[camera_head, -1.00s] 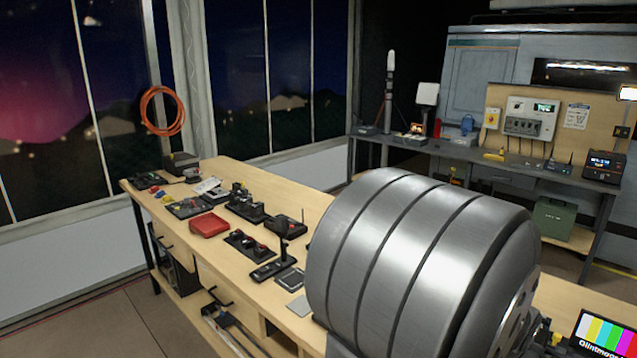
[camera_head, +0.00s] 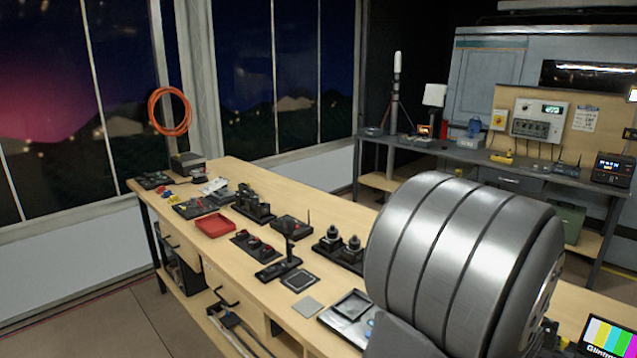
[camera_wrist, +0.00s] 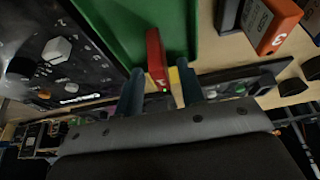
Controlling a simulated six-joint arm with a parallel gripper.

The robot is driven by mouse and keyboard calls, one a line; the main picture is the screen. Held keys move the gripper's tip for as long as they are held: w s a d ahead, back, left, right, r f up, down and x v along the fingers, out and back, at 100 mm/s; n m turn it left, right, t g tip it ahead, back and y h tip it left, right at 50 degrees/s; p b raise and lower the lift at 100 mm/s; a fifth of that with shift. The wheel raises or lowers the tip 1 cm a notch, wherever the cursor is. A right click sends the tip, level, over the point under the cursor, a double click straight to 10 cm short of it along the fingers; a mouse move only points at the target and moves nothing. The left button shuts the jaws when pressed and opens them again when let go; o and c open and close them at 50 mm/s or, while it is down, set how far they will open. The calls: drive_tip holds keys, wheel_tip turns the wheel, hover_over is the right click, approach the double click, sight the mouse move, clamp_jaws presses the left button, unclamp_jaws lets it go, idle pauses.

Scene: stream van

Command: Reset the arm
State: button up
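My gripper (camera_wrist: 160,84) shows in the wrist view, with two dark bluish fingers standing apart and a gap between them. A red upright piece (camera_wrist: 156,58) and a small yellow patch show in line with that gap, at the edge of a green tray (camera_wrist: 200,45). They appear to lie beyond the fingertips, and I see no contact. In the head view, a big ribbed silver part of my arm fills the lower right over the bench, and my gripper does not show there.
A wooden bench (camera_head: 222,262) carries a red tray (camera_head: 215,225), a joystick unit (camera_head: 281,262) and a two-knob unit (camera_head: 340,247). A colour-bar screen (camera_head: 607,336) is at lower right. In the wrist view, a black control panel (camera_wrist: 75,62) is left and an orange device (camera_wrist: 272,25) upper right.

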drive_tip(key=v, duration=1.1)
drive_tip(key=x, duration=1.1)
drive_tip(key=shift+w+d+f, duration=0.1)
drive_tip(key=shift+f, duration=0.3)
drive_tip(key=r, duration=0.5)
drive_tip(key=shift+s+d, duration=0.1)
drive_tip(key=shift+s, duration=0.2)
drive_tip(key=s+d+r, duration=0.2)
drive_tip(key=s+r, duration=0.5)
drive_tip(key=s, duration=0.4)
drive_tip(key=w+f, duration=0.3)
drive_tip(key=w, duration=2.9)
drive_tip(key=shift+w, duration=0.15)
